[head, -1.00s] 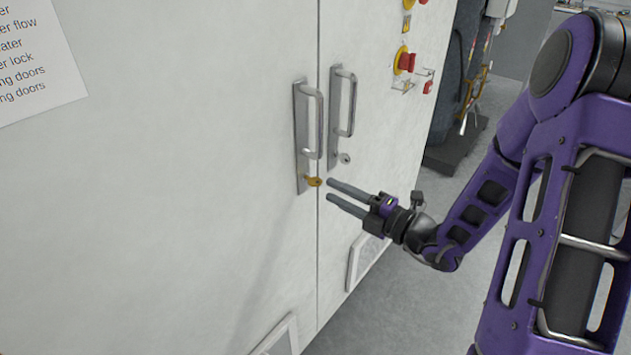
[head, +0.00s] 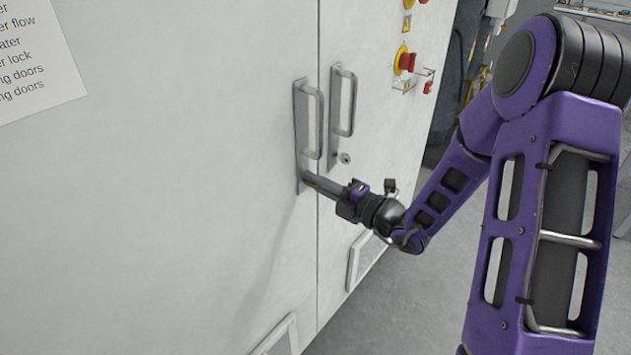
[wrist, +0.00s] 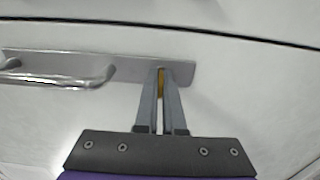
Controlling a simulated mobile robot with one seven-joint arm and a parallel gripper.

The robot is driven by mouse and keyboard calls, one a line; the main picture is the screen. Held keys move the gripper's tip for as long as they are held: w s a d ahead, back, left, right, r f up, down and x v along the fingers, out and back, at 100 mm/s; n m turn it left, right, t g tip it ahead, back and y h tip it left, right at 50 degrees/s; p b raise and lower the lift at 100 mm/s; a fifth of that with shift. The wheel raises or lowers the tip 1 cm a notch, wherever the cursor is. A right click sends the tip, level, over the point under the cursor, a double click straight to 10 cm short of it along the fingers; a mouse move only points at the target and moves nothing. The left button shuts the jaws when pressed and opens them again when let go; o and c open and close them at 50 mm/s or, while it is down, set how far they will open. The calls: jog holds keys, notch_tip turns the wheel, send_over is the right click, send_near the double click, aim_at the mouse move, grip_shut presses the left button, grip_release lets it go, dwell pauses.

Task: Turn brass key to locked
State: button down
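The brass key (wrist: 161,82) sits in the lock at the lower end of the left door's handle plate. In the wrist view it shows as a narrow brass strip between my two fingertips. My gripper (wrist: 161,88) is shut on it, with the grey fingers close together on either side. In the head view my gripper (head: 308,178) reaches the bottom of the left handle plate (head: 301,120), and the fingers hide most of the key. The exact angle of the key cannot be told.
The left door's handle (head: 315,122) is just above my fingers. The right door has its own handle (head: 347,103) and a silver lock (head: 345,158). A red emergency button (head: 407,62) is higher up to the right. A printed sheet (head: 35,60) hangs at upper left.

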jog(key=shift+n, duration=0.4)
jog(key=n, duration=0.3)
jog(key=shift+n, duration=0.4)
jog(key=n+b, duration=0.1)
jog(key=n, duration=0.3)
jog(key=shift+f+n+b, duration=0.1)
jog(key=shift+n+b, duration=0.2)
jog(key=shift+b, duration=0.1)
jog(key=n+b, duration=0.3)
jog(key=n, duration=0.2)
jog(key=shift+n+b, duration=1.4)
jog(key=shift+n, duration=0.4)
jog(key=c, duration=1)
grip_release()
